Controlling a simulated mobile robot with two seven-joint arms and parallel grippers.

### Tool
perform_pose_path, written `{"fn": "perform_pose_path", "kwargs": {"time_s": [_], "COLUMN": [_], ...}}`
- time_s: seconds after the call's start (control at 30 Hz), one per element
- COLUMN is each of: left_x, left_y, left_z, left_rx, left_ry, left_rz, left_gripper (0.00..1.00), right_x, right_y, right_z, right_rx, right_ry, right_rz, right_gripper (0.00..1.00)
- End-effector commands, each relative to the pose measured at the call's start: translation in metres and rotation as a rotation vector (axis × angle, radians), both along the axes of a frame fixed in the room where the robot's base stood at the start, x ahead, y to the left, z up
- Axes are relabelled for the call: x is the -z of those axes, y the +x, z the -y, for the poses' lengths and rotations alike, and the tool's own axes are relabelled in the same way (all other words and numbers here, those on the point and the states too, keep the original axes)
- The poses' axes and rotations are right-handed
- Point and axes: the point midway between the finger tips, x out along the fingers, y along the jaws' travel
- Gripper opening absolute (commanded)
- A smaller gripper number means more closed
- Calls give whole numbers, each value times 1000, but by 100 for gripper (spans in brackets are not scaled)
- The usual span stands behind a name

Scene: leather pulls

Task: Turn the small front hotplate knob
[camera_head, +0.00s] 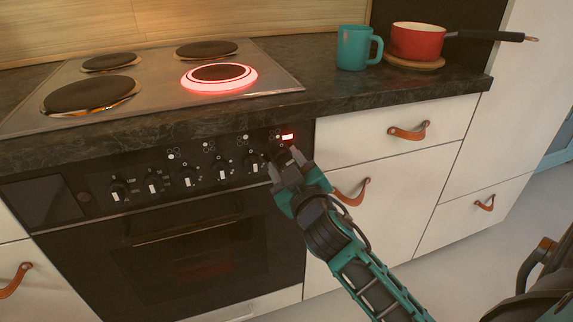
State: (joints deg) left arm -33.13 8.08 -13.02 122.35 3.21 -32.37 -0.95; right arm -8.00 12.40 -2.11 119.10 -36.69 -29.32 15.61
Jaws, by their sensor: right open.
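The front right hotplate (219,76) is the smaller of the two front plates, and a bright red ring glows around it. A row of dark knobs with pale marks runs along the oven's control panel; one knob (251,163) shows just left of my right gripper. My right gripper (285,163) is open at the right end of this row, its fingers pointing at the panel. The fingers hide much of the panel there, and I cannot tell whether they touch a knob. A red light (287,136) glows just above the gripper. My left gripper is out of view.
The dark countertop (300,112) overhangs the panel. A teal mug (353,48) and a red pan (417,41) on a wooden board stand on it at the right. White drawers with leather pulls (351,192) are beside the oven (190,245). Floor is free at lower right.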

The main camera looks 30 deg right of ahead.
Motion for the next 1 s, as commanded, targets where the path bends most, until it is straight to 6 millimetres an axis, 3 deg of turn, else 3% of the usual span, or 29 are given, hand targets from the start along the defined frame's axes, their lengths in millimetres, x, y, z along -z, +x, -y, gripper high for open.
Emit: {"fn": "perform_pose_path", "kwargs": {"time_s": [0.17, 0.57, 1.0], "left_x": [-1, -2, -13], "left_y": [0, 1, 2], "left_z": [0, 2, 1], "left_rx": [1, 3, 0], "left_ry": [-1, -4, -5], "left_rz": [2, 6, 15], "left_gripper": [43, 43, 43], "right_x": [0, 0, -2], "right_y": [0, 0, 0], "right_z": [0, 0, -1], "right_rx": [0, 0, -1], "right_ry": [0, 1, -108], "right_rz": [0, 1, -26], "right_gripper": [47, 10, 10]}}
